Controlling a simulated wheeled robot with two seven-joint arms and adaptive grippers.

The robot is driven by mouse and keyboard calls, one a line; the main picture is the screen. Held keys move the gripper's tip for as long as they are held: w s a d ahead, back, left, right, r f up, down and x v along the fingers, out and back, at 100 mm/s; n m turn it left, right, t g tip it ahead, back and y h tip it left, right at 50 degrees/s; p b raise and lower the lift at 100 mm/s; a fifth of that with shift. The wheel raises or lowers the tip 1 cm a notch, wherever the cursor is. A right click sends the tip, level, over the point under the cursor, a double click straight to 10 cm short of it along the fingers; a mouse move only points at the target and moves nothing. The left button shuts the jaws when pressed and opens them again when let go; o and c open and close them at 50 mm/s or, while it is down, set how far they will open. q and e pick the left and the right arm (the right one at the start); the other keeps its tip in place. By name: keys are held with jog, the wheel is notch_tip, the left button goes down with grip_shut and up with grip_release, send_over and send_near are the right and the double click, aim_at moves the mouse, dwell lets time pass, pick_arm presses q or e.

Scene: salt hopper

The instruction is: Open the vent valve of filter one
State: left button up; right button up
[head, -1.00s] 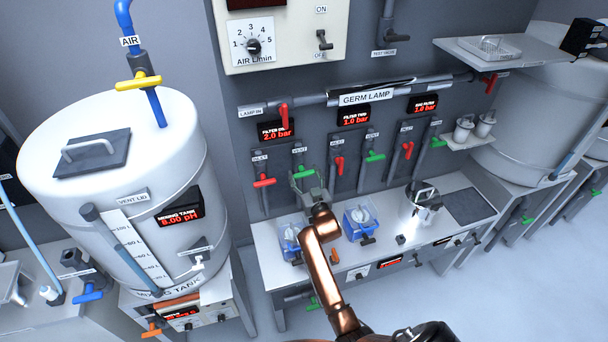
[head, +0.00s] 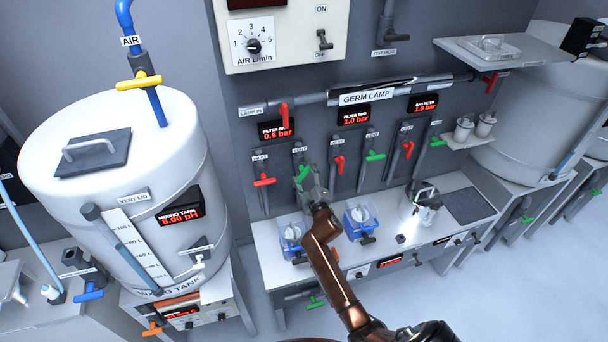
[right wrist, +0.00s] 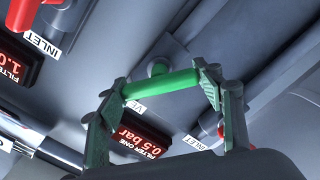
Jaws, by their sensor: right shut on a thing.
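The green vent handle of filter one (head: 302,174) sits on the second pipe under the left display, below a VENT label. It also shows in the right wrist view as a green bar (right wrist: 165,85) lying across between the fingertips. My right gripper (head: 309,186) is shut on this handle, its fingers (right wrist: 164,82) at the bar's two ends. The handle is partly hidden by the gripper in the head view. The filter one display (head: 276,132) reads 0.5 bar. The red inlet handle (head: 264,182) is just to the left. My left gripper is not in view.
Red (head: 339,164) and green (head: 375,156) handles of the middle filter are close on the right. Blue-based filter units (head: 361,219) stand on the bench below. The white mixing tank (head: 70,180) fills the left side.

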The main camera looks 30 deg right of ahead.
jog(key=n, duration=0.3)
jog(key=shift+f+n, duration=0.1)
jog(key=shift+n, duration=0.2)
jog(key=shift+n+b, duration=0.3)
jog(key=shift+n, duration=1.4)
jog(key=o, duration=1.2)
jog(key=shift+c, duration=0.2)
jog(key=v, duration=1.2)
jog(key=shift+f, duration=0.1)
